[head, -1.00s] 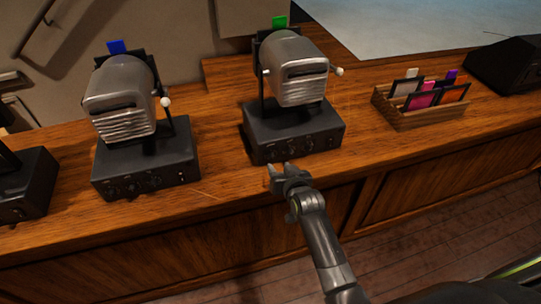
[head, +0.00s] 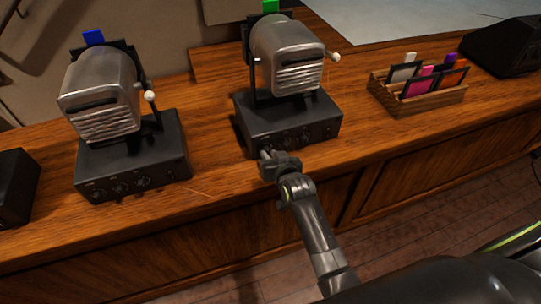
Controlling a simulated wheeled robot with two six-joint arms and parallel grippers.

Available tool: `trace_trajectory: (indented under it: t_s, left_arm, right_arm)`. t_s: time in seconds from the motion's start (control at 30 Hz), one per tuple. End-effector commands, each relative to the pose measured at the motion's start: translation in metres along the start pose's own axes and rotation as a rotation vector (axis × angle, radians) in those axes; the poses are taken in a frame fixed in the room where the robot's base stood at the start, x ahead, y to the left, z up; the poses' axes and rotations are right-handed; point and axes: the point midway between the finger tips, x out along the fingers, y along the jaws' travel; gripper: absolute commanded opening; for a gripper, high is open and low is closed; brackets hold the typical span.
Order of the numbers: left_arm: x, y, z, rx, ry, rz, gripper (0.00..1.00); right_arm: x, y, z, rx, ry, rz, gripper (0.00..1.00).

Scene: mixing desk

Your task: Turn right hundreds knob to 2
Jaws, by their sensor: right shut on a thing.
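The right lamp unit (head: 288,58) is a silver lamp head with a green filter (head: 270,6) on top, standing on a black control box (head: 325,115). Small round knobs (head: 305,134) line the front face of this box. My right gripper (head: 266,156) is at the left end of that face, shut on a knob there. The fingers and wrist hide the held knob and its marking. I cannot read any numbers on the knobs. My left gripper is not in the view.
A second lamp unit (head: 103,95) with a blue filter (head: 93,38) stands to the left on its own black box (head: 160,152). A wooden rack (head: 420,103) of coloured cards is at the right. A black wedge-shaped box (head: 505,48) stands at the far right. The wooden desk is clear between them.

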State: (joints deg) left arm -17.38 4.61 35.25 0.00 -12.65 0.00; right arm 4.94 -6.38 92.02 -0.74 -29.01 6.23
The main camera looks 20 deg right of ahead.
Motion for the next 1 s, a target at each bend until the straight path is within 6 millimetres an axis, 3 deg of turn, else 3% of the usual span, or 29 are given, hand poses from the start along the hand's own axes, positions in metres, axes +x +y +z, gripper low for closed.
trace_trajectory:
  t_s: [0.27, 0.57, 1.0]
  left_arm:
    - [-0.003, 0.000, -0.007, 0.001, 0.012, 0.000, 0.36]
    - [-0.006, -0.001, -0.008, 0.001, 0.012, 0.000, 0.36]
    - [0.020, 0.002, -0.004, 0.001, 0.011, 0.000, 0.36]
  right_arm:
    - [0.000, 0.001, -0.001, 0.040, -0.001, -0.017, 0.00]
    - [0.001, 0.004, -0.001, 0.223, -0.010, -0.091, 0.00]
    - [0.003, 0.008, 0.003, 0.606, -0.025, -0.247, 0.00]
